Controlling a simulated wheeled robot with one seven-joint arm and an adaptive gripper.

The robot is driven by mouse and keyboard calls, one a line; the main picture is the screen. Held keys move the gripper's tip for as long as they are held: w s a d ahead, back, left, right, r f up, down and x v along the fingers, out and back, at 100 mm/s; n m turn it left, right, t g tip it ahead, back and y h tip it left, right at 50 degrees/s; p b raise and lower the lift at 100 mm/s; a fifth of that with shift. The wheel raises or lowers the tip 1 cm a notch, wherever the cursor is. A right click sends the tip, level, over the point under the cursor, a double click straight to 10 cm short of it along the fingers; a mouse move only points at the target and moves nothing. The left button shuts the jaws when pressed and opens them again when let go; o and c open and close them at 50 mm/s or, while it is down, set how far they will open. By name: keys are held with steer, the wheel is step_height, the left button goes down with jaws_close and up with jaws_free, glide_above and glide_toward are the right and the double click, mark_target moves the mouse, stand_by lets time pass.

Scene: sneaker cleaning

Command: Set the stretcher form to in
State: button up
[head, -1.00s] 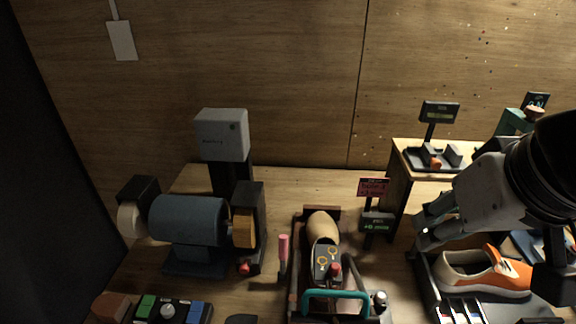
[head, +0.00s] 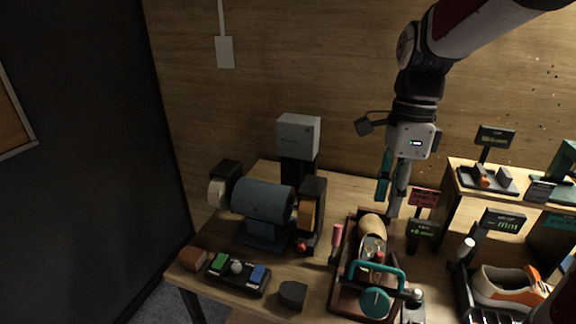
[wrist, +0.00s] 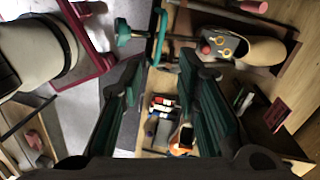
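The stretcher stands on the table with a dark reddish base (head: 338,300). A tan shoe-shaped form (head: 372,224) lies at its back end, and a teal bar handle and round teal knob (head: 375,302) are at its front. In the wrist view, the form (wrist: 258,51) is at upper right and teal handle parts (wrist: 160,36) are at top centre. My gripper (head: 387,208) points down over the back of the stretcher, near the form.
A blue motor machine (head: 263,201) stands left of the stretcher, with a pink-handled tool (head: 336,241) between them. Small displays (head: 423,231) and an orange-white sneaker (head: 503,286) are to the right.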

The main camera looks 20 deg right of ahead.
steer(key=d+m, duration=0.1)
steer(key=m, duration=0.1)
steer(key=p, duration=0.1)
glide_toward(379, 266)
steer(key=shift+g, duration=0.3)
steer(key=f, duration=0.8)
steer(key=shift+s+a, duration=0.3)
jaws_close()
